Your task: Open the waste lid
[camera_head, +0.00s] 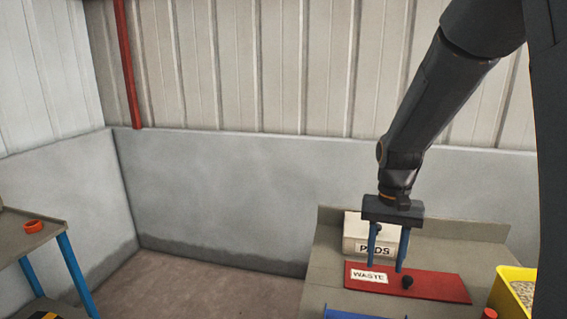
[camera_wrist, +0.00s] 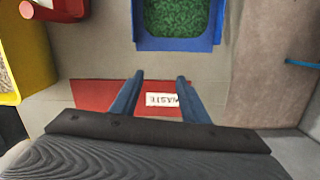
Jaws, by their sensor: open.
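The waste lid (camera_head: 436,285) is a flat red plate on the grey bench, with a white WASTE label (camera_head: 369,276) at its left and a small black knob (camera_head: 407,282) near its middle. The lid lies flat. My gripper (camera_head: 386,268) points down with its two blue fingers apart and empty, above or just behind the lid, left of the knob. In the wrist view the red lid (camera_wrist: 92,96) shows behind the fingers, with the label between them. The knob is not seen there. I cannot tell whether the fingertips touch the lid.
A white PADS box (camera_head: 356,246) stands behind the lid. A yellow bin (camera_head: 510,280) with grainy contents is at the right. A blue tray of green granules (camera_wrist: 180,20) lies in front. A red object (camera_wrist: 54,8) is nearby. A separate table (camera_head: 40,238) stands at the left.

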